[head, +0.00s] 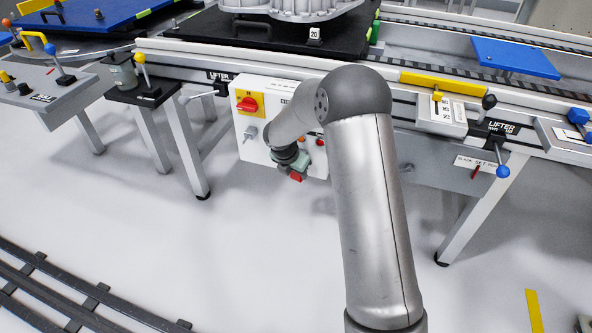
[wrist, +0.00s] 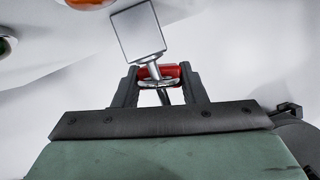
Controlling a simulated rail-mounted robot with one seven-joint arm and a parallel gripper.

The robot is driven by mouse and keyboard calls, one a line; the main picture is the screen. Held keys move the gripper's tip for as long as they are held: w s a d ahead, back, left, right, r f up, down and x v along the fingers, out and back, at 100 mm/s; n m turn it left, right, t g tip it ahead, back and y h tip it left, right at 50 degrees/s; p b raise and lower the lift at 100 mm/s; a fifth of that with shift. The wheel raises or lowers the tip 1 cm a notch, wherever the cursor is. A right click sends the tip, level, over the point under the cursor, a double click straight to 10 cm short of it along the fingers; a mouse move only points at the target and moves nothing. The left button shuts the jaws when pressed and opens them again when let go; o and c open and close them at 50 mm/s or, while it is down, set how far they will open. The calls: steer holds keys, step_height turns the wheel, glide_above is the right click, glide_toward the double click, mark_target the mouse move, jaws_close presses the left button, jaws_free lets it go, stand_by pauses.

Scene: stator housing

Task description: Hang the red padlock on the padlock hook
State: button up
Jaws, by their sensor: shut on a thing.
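The red padlock (wrist: 158,71) is between the two dark fingers of my gripper (wrist: 160,84) in the wrist view. Its red body also shows in the head view (head: 296,177) at the end of my gripper (head: 291,166), low in front of the white control box. My gripper is shut on it. A square grey metal plate with a short stem and a round end, which looks like the padlock hook (wrist: 138,33), is just above the fingers. Its round end overlaps the padlock in the picture. I cannot tell whether the shackle is around the stem or only beside it.
The white control box (head: 268,150) carries a red and yellow rotary switch (head: 249,103) and a grey fitting (head: 250,133). An orange lamp (wrist: 92,3) and a green button (wrist: 4,46) are near the plate. The floor below the box is clear.

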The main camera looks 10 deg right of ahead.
steer(key=o, duration=1.1)
steer(key=shift+r, duration=0.2)
steer(key=p+v, duration=0.3)
steer(key=v, duration=0.1)
steer(key=shift+a+p, duration=0.1)
steer(key=shift+p, duration=0.25)
stand_by(0.6)
steer(key=p+v, duration=0.4)
steer(key=v, duration=1.3)
steer(key=shift+r, duration=0.25)
steer(key=shift+s+a, duration=0.1)
steer(key=shift+s, duration=0.05)
